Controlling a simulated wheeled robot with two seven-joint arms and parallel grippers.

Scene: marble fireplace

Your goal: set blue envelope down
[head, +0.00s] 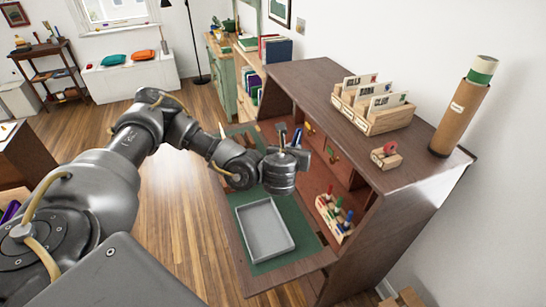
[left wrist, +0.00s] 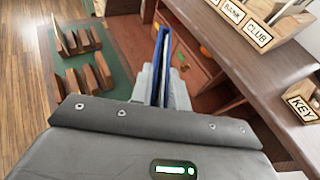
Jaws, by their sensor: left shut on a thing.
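My left gripper (head: 290,152) is over the fold-down desk leaf, in front of the open cabinet. It is shut on the blue envelope (left wrist: 160,62), which stands edge-on between the fingers in the left wrist view. In the head view only a small blue part of the envelope (head: 297,137) shows above the gripper; the wrist hides the rest. The envelope appears held clear of the leaf. My right gripper is not in view.
A grey tray (head: 248,222) lies on the green mat (head: 302,236). Wooden slotted racks (left wrist: 72,42) stand on the mat. A pen holder (head: 334,222) is at the right. The cabinet top holds a labelled card box (head: 371,118), a key block (head: 386,157) and a tube (head: 458,118).

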